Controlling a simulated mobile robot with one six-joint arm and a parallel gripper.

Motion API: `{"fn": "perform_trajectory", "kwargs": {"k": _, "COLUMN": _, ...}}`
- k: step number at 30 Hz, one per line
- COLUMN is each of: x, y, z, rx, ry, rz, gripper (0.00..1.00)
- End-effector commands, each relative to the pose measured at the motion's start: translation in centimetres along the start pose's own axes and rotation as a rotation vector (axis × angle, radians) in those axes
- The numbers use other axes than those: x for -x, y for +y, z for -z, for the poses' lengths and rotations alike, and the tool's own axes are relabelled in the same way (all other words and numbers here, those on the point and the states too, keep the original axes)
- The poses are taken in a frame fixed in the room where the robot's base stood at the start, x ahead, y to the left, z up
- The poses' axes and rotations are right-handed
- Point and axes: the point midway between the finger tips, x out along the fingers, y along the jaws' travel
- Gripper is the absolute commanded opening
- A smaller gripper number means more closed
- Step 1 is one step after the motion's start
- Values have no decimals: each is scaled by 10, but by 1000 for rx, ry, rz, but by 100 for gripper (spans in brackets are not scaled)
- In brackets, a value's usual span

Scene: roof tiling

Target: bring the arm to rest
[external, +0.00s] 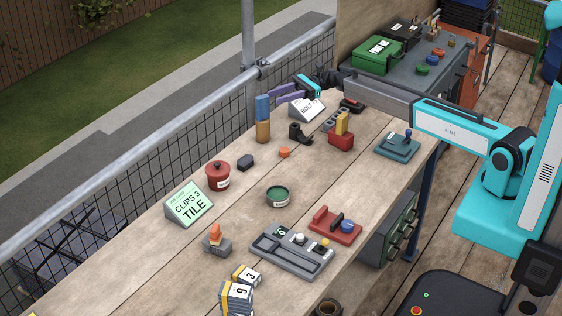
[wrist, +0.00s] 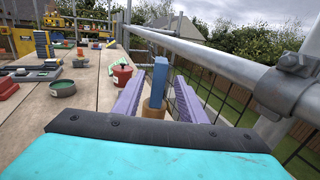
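My gripper (external: 278,96) hangs at the far edge of the workbench (external: 145,262), at the end of my outstretched arm. Its two purple fingers also show in the wrist view (wrist: 158,84), spread apart with nothing clamped between them. A blue block (external: 262,106) stands upright on a brown cylinder (external: 263,131) just beyond the fingertips. In the wrist view, the blue block (wrist: 159,80) appears in the gap between the fingers. I cannot tell whether the fingertips reach around it.
A sloped sign (external: 307,108) stands close to my gripper, with a black clamp (external: 300,134) nearby. A red pot (external: 218,175), a green bowl (external: 278,196) and a grey tray (external: 292,254) stand on the bench. A metal rail (external: 170,142) runs along the far side.

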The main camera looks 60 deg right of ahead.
Motion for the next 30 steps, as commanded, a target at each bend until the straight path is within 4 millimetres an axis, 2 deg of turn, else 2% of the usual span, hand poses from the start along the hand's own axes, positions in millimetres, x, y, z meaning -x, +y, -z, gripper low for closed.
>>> {"fn": "perform_trajectory", "kwargs": {"k": 6, "x": -30, "y": 0, "z": -2, "rx": -1, "ry": 0, "rz": -2, "gripper": 38}}
{"fn": "perform_trajectory", "kwargs": {"k": 15, "x": -64, "y": 0, "z": -1, "rx": 0, "ry": 1, "rz": 0, "gripper": 38}}
{"fn": "perform_trajectory", "kwargs": {"k": 21, "x": -73, "y": 0, "z": 0, "rx": 0, "ry": 1, "rz": 1, "gripper": 38}}
{"fn": "perform_trajectory", "kwargs": {"k": 30, "x": -74, "y": 0, "z": 0, "rx": 0, "ry": 0, "rz": 1, "gripper": 38}}
